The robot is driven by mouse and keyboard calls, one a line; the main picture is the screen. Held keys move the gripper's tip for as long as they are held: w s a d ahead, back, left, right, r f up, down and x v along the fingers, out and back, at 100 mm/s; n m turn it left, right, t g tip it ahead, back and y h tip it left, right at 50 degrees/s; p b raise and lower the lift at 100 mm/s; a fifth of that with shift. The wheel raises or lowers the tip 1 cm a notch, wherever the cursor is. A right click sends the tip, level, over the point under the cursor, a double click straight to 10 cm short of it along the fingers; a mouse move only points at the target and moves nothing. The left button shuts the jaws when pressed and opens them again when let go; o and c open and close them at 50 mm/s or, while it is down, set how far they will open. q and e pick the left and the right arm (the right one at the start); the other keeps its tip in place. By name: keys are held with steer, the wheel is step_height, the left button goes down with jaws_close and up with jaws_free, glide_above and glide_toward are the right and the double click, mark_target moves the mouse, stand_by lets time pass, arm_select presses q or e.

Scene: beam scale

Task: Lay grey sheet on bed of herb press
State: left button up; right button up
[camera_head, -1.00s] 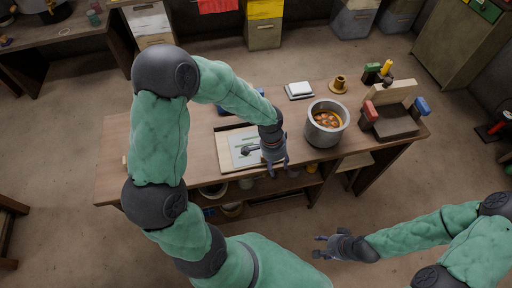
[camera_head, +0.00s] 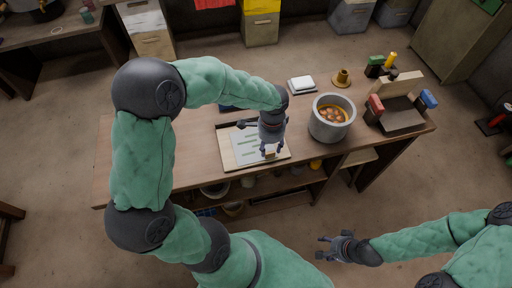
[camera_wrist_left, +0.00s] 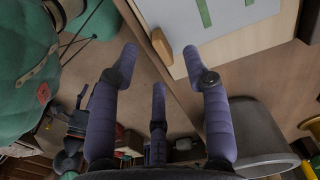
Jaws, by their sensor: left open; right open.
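The grey sheet (camera_head: 249,147) lies flat on a pale wooden board (camera_head: 228,158) on the workbench, with several green strips on it. A small tan block (camera_head: 270,155) sits at its near right edge. My left gripper (camera_head: 270,144) is open and empty over the sheet's right part, hiding some of it. In the left wrist view the open fingers (camera_wrist_left: 160,58) are near the tan block (camera_wrist_left: 162,46) and the sheet's edge (camera_wrist_left: 232,18). A device with a dark bed (camera_head: 400,117), possibly the herb press, stands at the bench's right end. My right gripper (camera_head: 328,248) is open and empty, away from the bench.
A metal pot (camera_head: 329,130) of orange liquid stands between the board and the device. Behind it are a white-topped scale (camera_head: 302,85) and a brown cup-like piece (camera_head: 342,78). A red block (camera_head: 375,104) and blue block (camera_head: 427,99) flank the device. The bench's left part is bare.

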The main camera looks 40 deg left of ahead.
mark_target(271, 153)
arm_select(q)
steer(key=shift+w+d+f+b, duration=0.15)
steer(key=shift+f+b, duration=0.45)
steer(key=shift+f, duration=0.8)
steer(key=shift+s+d+f+b, duration=0.1)
steer(key=shift+f+b, duration=0.5)
steer(key=shift+f, duration=0.75)
steer(key=shift+r, duration=0.1)
jaws_close()
